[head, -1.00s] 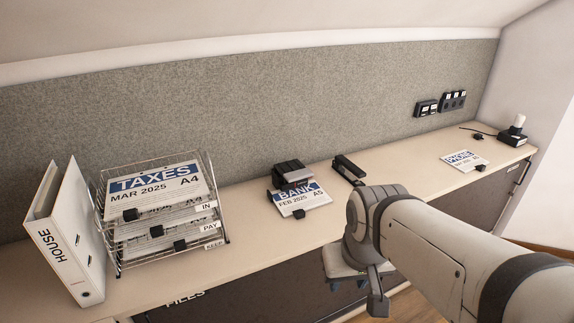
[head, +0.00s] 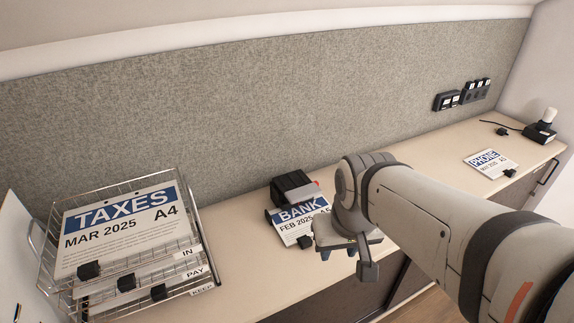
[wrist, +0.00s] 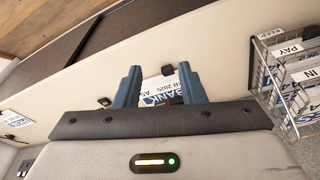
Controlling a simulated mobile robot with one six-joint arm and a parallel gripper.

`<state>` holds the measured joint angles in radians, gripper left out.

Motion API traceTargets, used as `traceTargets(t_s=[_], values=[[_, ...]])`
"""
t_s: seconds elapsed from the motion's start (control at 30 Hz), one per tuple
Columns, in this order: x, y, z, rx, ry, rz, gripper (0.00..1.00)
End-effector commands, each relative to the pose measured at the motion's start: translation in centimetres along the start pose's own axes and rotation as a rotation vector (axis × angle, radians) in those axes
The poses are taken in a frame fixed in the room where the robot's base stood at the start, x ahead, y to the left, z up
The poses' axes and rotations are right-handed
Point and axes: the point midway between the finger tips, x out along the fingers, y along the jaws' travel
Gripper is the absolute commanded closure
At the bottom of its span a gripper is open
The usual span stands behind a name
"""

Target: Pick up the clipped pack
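A white clipped pack headed BANK (head: 298,222), with a blue band, lies on the desk in the head view, its right part hidden by my arm. A black clip (head: 304,241) sits at its near edge. In the wrist view the BANK pack (wrist: 158,88) shows between and beyond the blue fingers of my gripper (wrist: 159,69), with its clip (wrist: 167,70) near the fingertips. My gripper is open and empty. Other clipped packs are TAXES (head: 125,225) in the wire tray and PHONE (head: 488,161) at the far right of the desk.
The wire tray stack (head: 190,225) stands left of the BANK pack, with a white binder (head: 15,255) at the left edge. A dark desk device (head: 292,187) is right behind the pack. A grey felt panel (head: 250,100) closes the back. Bare desk lies between tray and pack.

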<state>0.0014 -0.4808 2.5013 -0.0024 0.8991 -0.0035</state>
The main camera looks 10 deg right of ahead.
Motion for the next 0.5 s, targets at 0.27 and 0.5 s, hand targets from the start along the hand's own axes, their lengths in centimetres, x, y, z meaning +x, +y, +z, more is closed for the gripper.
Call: traceTargets(t_s=[0.27, 0.5], values=[[1.3, -0.2, -1.4, 0.080, -0.017, -0.003, 0.53], [7.4, 0.0, -8.2, 0.516, -0.083, 0.013, 0.53]])
